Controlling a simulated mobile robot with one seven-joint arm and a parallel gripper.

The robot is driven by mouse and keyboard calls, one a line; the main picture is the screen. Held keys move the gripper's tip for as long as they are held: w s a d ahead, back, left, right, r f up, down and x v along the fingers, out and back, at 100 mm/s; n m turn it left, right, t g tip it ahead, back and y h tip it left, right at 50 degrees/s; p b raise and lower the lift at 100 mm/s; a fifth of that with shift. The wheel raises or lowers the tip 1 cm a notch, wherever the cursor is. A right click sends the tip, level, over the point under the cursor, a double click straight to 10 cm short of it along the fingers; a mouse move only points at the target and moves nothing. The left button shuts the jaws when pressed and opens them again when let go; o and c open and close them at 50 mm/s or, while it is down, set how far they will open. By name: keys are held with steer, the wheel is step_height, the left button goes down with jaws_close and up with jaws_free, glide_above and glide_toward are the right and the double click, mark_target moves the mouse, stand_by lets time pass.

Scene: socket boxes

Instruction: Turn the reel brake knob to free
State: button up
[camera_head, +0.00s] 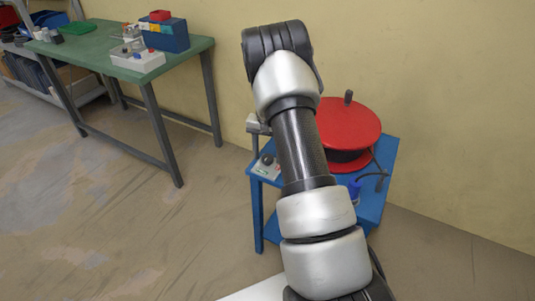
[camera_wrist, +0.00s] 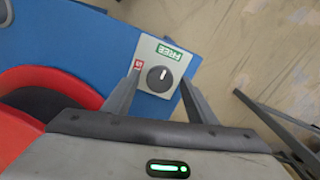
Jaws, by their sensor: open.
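The brake knob (camera_wrist: 159,79) is a round dark knob with a light pointer mark, on a light grey plate (camera_wrist: 151,91). A green FREE label (camera_wrist: 169,51) lies above it in the wrist view, and a small red label (camera_wrist: 137,66) to its upper left. The pointer mark points roughly upward; its exact setting is hard to tell. My gripper (camera_wrist: 160,80) is open, its two fingers on either side of the knob in the picture. Contact cannot be told.
The red cable reel (camera_head: 350,118) with an upright dark handle stands on a blue cart (camera_head: 373,206). A small blue item (camera_head: 354,190) is on the cart by my arm. A green table (camera_head: 95,47) with boxes stands at the left. The floor between is clear.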

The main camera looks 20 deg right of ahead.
step_height(320, 180, up, 17)
steer(key=p, duration=0.3)
steer(key=shift+r, duration=0.15)
